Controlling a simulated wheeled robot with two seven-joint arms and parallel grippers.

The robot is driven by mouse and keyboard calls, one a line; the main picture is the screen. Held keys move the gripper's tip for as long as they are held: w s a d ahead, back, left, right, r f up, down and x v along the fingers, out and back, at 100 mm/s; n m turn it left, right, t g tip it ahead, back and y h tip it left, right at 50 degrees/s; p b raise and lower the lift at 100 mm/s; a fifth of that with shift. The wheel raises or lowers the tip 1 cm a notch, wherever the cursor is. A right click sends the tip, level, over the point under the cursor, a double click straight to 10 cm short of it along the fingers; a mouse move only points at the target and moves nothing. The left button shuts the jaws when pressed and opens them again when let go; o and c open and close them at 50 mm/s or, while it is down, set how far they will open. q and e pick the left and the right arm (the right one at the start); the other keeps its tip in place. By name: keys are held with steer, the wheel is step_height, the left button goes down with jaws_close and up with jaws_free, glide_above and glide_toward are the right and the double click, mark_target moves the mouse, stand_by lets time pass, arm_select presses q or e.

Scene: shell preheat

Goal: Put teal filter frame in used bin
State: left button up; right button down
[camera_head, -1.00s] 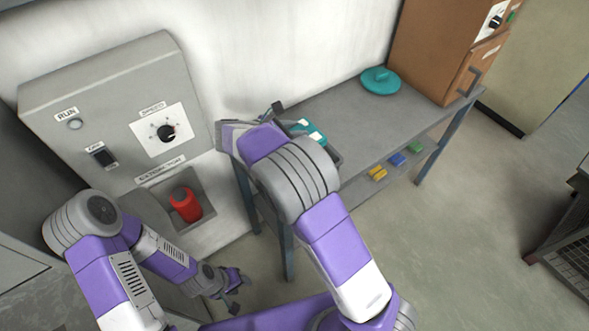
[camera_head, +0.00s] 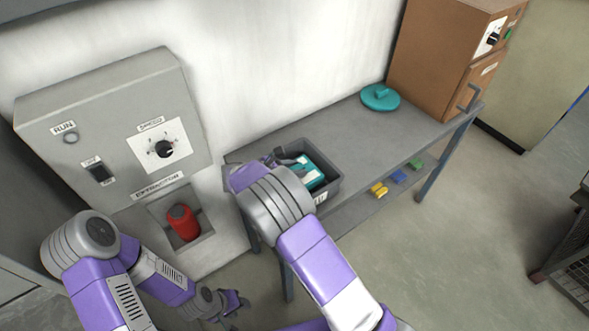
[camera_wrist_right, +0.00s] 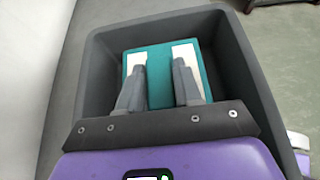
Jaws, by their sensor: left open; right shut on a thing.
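The teal filter frame (camera_head: 312,174), teal with white panels, is within the walls of the dark grey bin (camera_head: 333,187) on the bench. The wrist view shows the frame (camera_wrist_right: 159,62) inside the bin's rim (camera_wrist_right: 243,60). My right gripper (camera_wrist_right: 158,75) is shut on the frame's teal middle part. I cannot tell whether the frame touches the bin floor. In the head view my right gripper (camera_head: 287,158) is partly hidden by its own wrist. My left gripper (camera_head: 240,301) is open and empty, low in front of the grey machine.
The grey bench (camera_head: 350,128) carries a teal lid-like disc (camera_head: 380,97) and a brown cabinet (camera_head: 440,60). Small yellow, blue and green pieces (camera_head: 398,177) lie on the lower shelf. A grey extractor panel (camera_head: 115,130) with a red cylinder (camera_head: 183,222) stands left. The bench middle is clear.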

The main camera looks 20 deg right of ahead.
steer(key=shift+f, duration=0.6)
steer(key=c, duration=0.8)
jaws_free()
steer(key=shift+r, duration=0.2)
steer(key=v, duration=0.6)
steer(key=p+v, duration=0.1)
steer(key=v, duration=0.5)
steer(key=shift+a+r+p, duration=0.1)
steer(key=shift+r+p, duration=0.2)
steer(key=shift+r, duration=0.05)
